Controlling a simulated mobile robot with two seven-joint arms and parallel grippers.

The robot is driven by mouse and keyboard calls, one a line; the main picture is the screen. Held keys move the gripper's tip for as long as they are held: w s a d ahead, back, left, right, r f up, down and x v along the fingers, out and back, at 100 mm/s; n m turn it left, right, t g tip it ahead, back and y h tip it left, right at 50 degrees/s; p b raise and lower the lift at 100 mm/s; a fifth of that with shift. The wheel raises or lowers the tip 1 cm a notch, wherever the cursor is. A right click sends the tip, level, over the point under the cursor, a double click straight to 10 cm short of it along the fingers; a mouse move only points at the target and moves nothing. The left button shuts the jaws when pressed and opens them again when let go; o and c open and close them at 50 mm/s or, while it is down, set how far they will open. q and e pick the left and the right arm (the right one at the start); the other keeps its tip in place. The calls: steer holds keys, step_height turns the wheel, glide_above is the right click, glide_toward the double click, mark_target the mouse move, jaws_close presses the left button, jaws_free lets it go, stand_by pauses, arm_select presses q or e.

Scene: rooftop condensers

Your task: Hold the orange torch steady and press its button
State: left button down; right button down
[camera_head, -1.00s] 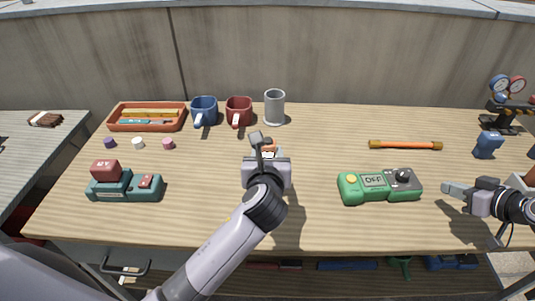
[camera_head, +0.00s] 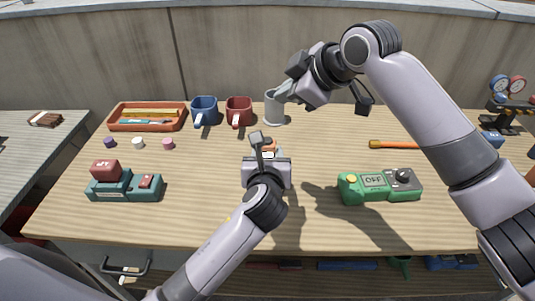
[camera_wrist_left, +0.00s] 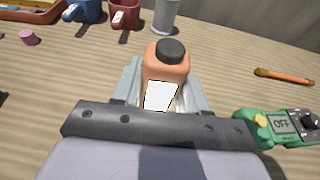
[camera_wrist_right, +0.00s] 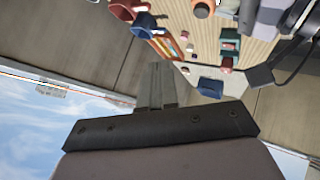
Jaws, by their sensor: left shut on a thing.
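An orange bottle-shaped body with a round black top and a white label (camera_wrist_left: 167,70) stands upright between the fingers of my left gripper (camera_wrist_left: 163,88) in the left wrist view. I cannot tell for sure that it is the torch, and no button shows clearly on it. In the head view my left gripper (camera_head: 267,160) hides most of it at the middle of the bench. My right gripper (camera_head: 286,92) is raised, in front of the grey cup, apart from the orange body. Its fingers (camera_wrist_right: 157,85) look closed together and empty in the right wrist view.
A green meter reading OFF (camera_head: 380,186) lies right of my left gripper. Behind it lies an orange stick (camera_head: 393,144), partly hidden by my right arm. Blue (camera_head: 204,110) and red (camera_head: 239,110) mugs and a grey cup (camera_head: 273,110) stand behind. A teal-and-red device (camera_head: 125,184) stands left.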

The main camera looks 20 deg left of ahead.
mark_target(270, 142)
steer(key=shift+n+h, duration=0.3)
steer(key=shift+n, duration=0.3)
steer(key=shift+s+a+f, duration=0.35)
steer(key=shift+a+f, duration=0.1)
steer(key=shift+f, duration=0.75)
steer(key=shift+s+a+f, duration=0.3)
steer(key=shift+a+f, duration=0.15)
steer(key=shift+f, duration=0.8)
steer(key=shift+s+a+f, duration=0.35)
steer(key=shift+a+f, duration=0.1)
steer(key=shift+f, duration=0.75)
steer(key=shift+f, duration=0.1)
steer(key=shift+f, duration=0.35)
steer(key=shift+r, duration=0.45)
